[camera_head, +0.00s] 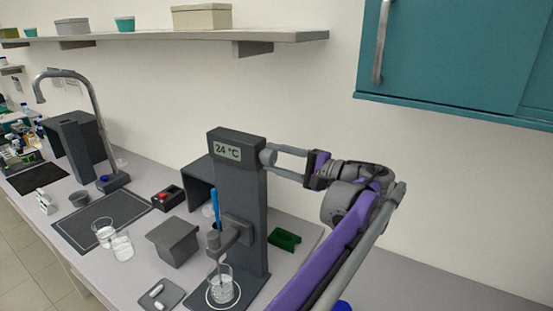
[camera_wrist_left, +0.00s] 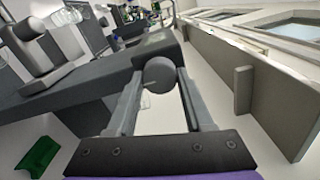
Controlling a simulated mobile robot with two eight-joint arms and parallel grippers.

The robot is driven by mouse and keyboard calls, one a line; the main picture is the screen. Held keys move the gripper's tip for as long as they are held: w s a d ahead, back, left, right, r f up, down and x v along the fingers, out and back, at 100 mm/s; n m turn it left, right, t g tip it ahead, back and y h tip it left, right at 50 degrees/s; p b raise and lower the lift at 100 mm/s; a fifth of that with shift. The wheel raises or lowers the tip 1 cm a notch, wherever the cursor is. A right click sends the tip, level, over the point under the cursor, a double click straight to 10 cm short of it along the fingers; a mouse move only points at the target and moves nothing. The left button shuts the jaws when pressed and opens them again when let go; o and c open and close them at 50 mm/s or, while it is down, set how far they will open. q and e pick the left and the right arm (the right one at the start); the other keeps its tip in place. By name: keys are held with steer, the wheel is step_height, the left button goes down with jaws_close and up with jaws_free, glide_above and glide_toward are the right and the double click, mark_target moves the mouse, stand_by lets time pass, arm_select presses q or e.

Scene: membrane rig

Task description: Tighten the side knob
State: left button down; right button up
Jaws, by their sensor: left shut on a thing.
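The side knob (camera_head: 267,157) is a grey round knob on the right side of the dark grey rig column (camera_head: 250,215), level with its "24 °C" display (camera_head: 228,151). My left gripper (camera_head: 274,158) reaches it from the right and is shut on it. In the left wrist view the knob (camera_wrist_left: 159,74) sits between the two fingertips (camera_wrist_left: 157,82), beside the dark column. Its far side is hidden. My right gripper is in neither view.
A green tray (camera_head: 285,240) lies right of the column. A grey box (camera_head: 175,242) stands to the left. A shelf (camera_head: 180,38) and teal cabinet (camera_head: 460,58) hang above.

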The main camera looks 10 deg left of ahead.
arm_select(q)
steer(key=shift+c, duration=1.5)
jaws_free()
steer(key=shift+d, duration=0.1)
steer(key=v, duration=1)
steer(key=shift+s+d+b, duration=0.15)
steer(key=shift+d+b, duration=0.15)
steer(key=shift+f, duration=0.1)
